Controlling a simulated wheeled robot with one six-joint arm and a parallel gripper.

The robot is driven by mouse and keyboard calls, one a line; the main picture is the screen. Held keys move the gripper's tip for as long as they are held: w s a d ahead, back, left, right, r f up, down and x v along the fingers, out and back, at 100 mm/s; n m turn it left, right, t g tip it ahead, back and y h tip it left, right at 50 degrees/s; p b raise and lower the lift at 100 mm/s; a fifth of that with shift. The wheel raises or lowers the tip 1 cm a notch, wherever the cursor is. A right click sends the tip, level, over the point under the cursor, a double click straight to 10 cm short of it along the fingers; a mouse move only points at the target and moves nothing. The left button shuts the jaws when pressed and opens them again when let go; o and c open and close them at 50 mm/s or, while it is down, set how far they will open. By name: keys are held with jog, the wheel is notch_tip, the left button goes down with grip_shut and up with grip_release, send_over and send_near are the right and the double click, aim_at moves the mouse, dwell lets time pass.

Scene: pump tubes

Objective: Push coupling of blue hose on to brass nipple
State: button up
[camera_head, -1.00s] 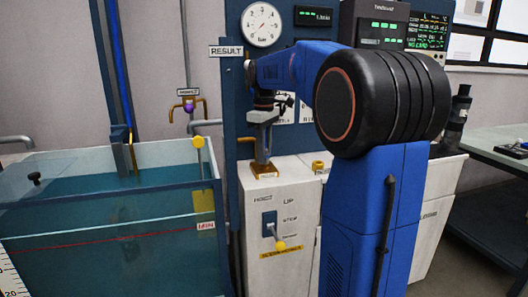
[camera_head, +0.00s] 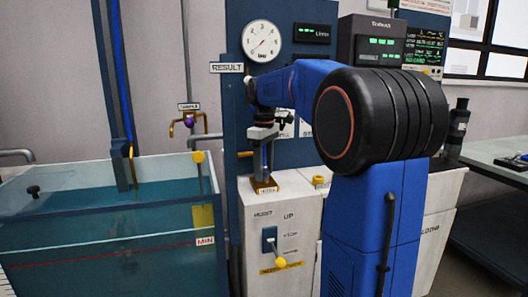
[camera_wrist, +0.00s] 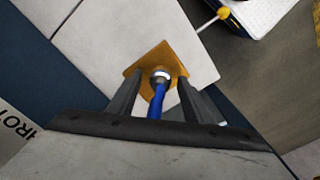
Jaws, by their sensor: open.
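The blue hose (camera_wrist: 157,101) rises from a brass base plate (camera_head: 264,185) on top of the white cabinet. In the wrist view its silver coupling (camera_wrist: 160,77) stands over that brass plate, between my fingers. My gripper (camera_head: 262,150) points down above the plate. Its fingers (camera_wrist: 155,88) are open on both sides of the hose. I cannot tell whether either finger touches it. A short brass stub (camera_head: 245,154) sticks out from the blue panel, left of my gripper; I cannot tell if it is the nipple.
A water tank (camera_head: 110,240) stands at the left. A pressure gauge (camera_head: 262,41) hangs on the panel. A bench (camera_head: 490,150) is at the right.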

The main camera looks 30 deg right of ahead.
aim_at(264, 169)
notch_tip(264, 169, up, 17)
dwell(0.5)
dwell(0.9)
jog(key=s+a+f+m+t, duration=0.1)
jog(key=s+a+f+m, duration=0.1)
jog(key=s+a+f, duration=0.5)
jog(key=s+a+f+m+t, duration=0.1)
jog(key=s+a+f, duration=0.35)
jog(key=s, duration=0.45)
jog(key=s+a+f+m+t, duration=0.1)
jog(key=s+a+f, duration=0.1)
jog(key=s+f, duration=0.5)
jog(key=s+a+f+m+t, duration=0.1)
jog(key=s+f, duration=0.6)
jog(key=f, duration=0.7)
jog(key=shift+s+a+m+t, duration=0.25)
jog(key=shift+a+m+t, duration=0.15)
jog(key=shift+a, duration=0.2)
jog(key=shift+r, duration=0.1)
